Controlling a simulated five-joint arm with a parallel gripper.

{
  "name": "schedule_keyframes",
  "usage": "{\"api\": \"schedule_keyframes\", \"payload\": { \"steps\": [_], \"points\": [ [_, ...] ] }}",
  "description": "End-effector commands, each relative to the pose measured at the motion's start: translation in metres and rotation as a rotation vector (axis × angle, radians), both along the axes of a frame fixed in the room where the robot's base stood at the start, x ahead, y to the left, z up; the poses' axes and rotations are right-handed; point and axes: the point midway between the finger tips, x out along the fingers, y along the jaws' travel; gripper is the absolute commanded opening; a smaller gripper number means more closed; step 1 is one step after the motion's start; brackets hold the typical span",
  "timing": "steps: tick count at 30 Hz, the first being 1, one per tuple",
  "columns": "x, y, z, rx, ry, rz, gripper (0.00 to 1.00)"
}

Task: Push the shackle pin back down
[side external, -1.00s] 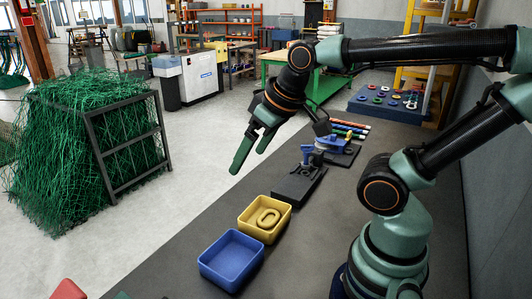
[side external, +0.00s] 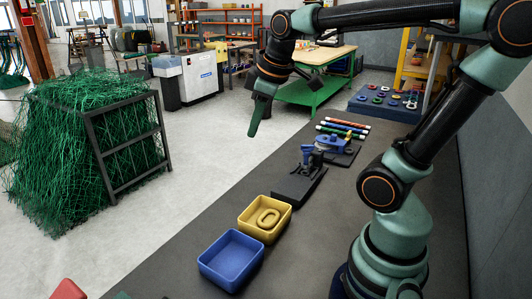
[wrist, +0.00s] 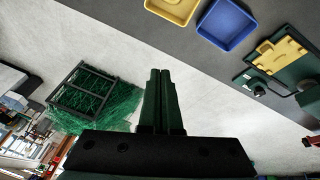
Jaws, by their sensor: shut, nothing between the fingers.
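In the wrist view the two green fingers (wrist: 159,72) lie together, shut and empty. The fixture is not seen in the wrist view.
A yellow tray (side external: 246,226) with a raised oval inside and a blue tray (side external: 214,268) stand on the bench nearer the camera. Coloured rods (side external: 344,128) lie behind the fixture. A green net heap (side external: 50,150) is on the floor at left.

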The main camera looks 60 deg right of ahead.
Motion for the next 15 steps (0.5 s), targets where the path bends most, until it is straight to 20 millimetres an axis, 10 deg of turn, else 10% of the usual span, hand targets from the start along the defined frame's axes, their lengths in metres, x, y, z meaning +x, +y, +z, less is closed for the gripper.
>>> {"api": "schedule_keyframes", "payload": {
  "steps": [15],
  "points": [
    [0.026,-0.187,0.013,-0.188,0.313,0.736,0.0]
  ]
}}
